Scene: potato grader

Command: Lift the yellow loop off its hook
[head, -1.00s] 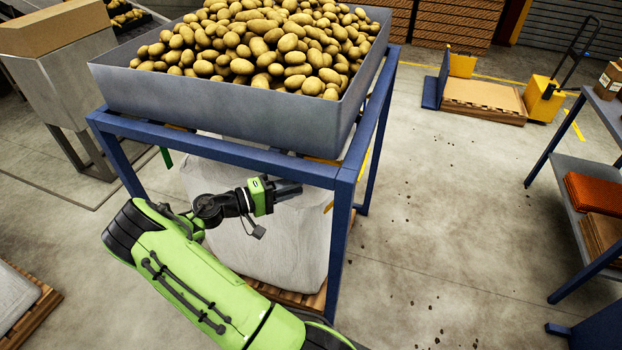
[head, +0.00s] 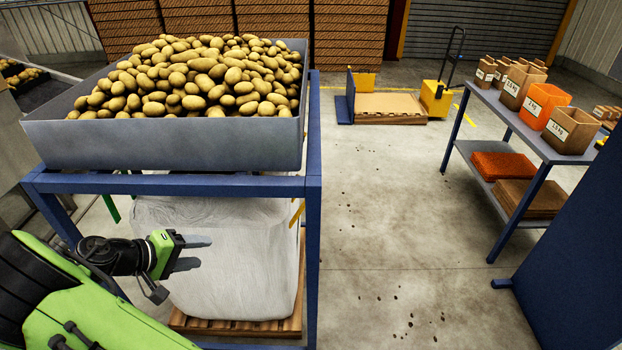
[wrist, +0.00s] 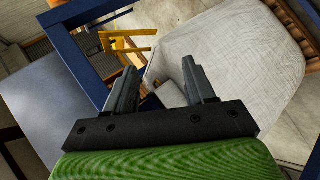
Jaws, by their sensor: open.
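A small yellow strip (head: 298,212) shows beside the right post of the blue stand in the head view. It may be the yellow loop; its hook cannot be made out. A yellow bent piece (wrist: 125,42) shows beyond the left fingertip in the wrist view; I cannot tell whether it is the same thing. My gripper (head: 202,252) is open and empty, in front of the white bulk bag (head: 235,270), left of the yellow strip and lower. In the wrist view my gripper (wrist: 160,68) has nothing between its fingers that it touches.
The blue stand (head: 313,240) carries a grey hopper (head: 170,145) of potatoes above the bag. Its post and crossbar border the space around my gripper. The bag sits on a wooden pallet (head: 240,327). Open floor lies right of the stand, before a shelf table (head: 530,137).

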